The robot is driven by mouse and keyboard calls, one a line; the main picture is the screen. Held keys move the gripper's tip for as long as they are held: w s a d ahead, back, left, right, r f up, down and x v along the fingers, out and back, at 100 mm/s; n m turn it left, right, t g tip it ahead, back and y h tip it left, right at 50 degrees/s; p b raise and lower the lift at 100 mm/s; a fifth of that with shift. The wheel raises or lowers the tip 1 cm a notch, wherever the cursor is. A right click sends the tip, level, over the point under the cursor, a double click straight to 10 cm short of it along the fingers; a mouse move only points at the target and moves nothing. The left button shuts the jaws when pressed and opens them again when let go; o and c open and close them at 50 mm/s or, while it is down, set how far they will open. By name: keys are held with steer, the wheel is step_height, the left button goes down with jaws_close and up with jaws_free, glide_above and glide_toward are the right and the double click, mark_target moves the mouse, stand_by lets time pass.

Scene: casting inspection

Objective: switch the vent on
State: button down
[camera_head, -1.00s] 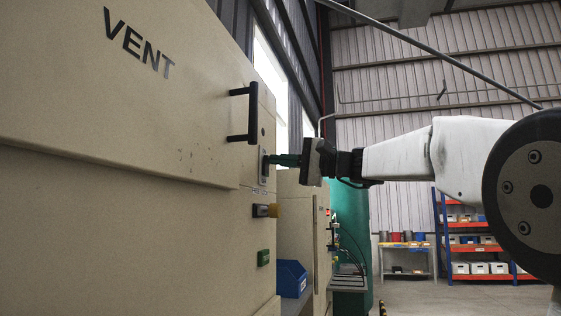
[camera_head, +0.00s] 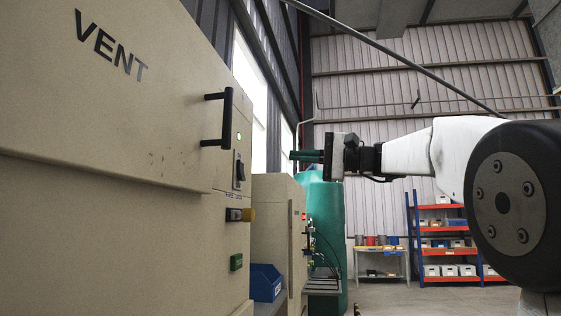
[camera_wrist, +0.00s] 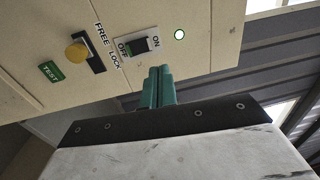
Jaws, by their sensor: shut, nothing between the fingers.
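The vent is a cream cabinet (camera_head: 110,130) marked VENT, with a black handle. Its switch (camera_head: 239,170) is a dark rocker in a grey plate on the right edge of the front. In the wrist view the switch (camera_wrist: 139,47) lies between the words OFF and ON; I cannot tell surely which side is pressed. A small round lamp (camera_wrist: 179,34) beside it glows pale green, and it is also lit in the head view (camera_head: 239,136). My gripper (camera_head: 293,156) has its green fingers shut and empty, pointing at the panel, clear of the switch.
A yellow knob (camera_wrist: 77,51) at FREE/LOCK and a green TEST button (camera_wrist: 51,71) sit near the switch. The black handle (camera_head: 226,117) juts out above it. A blue bin (camera_head: 265,282) is below.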

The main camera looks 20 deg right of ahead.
steer(key=shift+s+d+r, duration=0.15)
steer(key=shift+s+d, duration=0.5)
steer(key=shift+d, duration=0.2)
step_height(320, 180, down, 11)
steer(key=w+d+m+h, duration=0.1)
steer(key=w+m+h, duration=0.1)
steer(key=h, duration=0.2)
steer(key=s+a+f+n+g+h, duration=0.1)
steer(key=s+a+f+g+h, duration=0.2)
steer(key=f, duration=0.6)
steer(key=s+a+f+g+h, duration=0.1)
steer(key=s+a+f+g, duration=0.1)
steer(key=s+f, duration=0.45)
steer(key=s+a+f+n+g+h, duration=0.2)
steer(key=s+f+n+h, duration=0.1)
steer(key=s+f, duration=0.8)
steer(key=s+a+f+n+g+h, duration=0.2)
steer(key=s+f+n+h, duration=0.2)
steer(key=s+f, duration=0.7)
steer(key=shift+s+a+f+n+g+h, duration=0.3)
steer(key=shift+a+f+n+g, duration=0.1)
steer(key=shift+f+n, duration=0.15)
